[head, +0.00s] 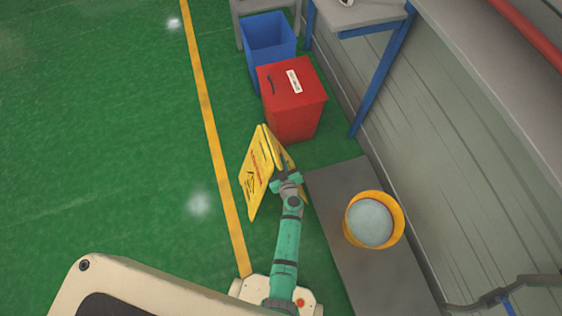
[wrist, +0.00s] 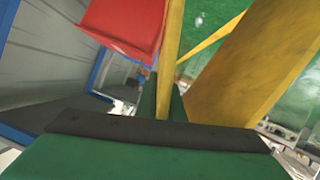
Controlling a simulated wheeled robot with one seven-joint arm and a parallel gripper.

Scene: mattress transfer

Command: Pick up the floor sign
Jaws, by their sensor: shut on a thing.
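The yellow floor sign (head: 256,178) stands with its two panels spread, beside the yellow floor line in the head view. My gripper (head: 284,172) is at the sign's right panel and shut on it. In the wrist view one panel of the sign shows edge-on as a narrow yellow strip (wrist: 171,60) running between the fingers of my gripper (wrist: 163,100). The other panel is the wide yellow slab (wrist: 248,75) to the right. My arm partly hides the right panel in the head view. I cannot tell whether the sign's feet touch the floor.
A red bin (head: 293,98) with a lid stands just beyond the sign, with a blue bin (head: 268,42) behind it. A grey mat or platform (head: 340,185) on the right carries a yellow bucket (head: 396,212). Green floor (head: 100,140) is open on the left.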

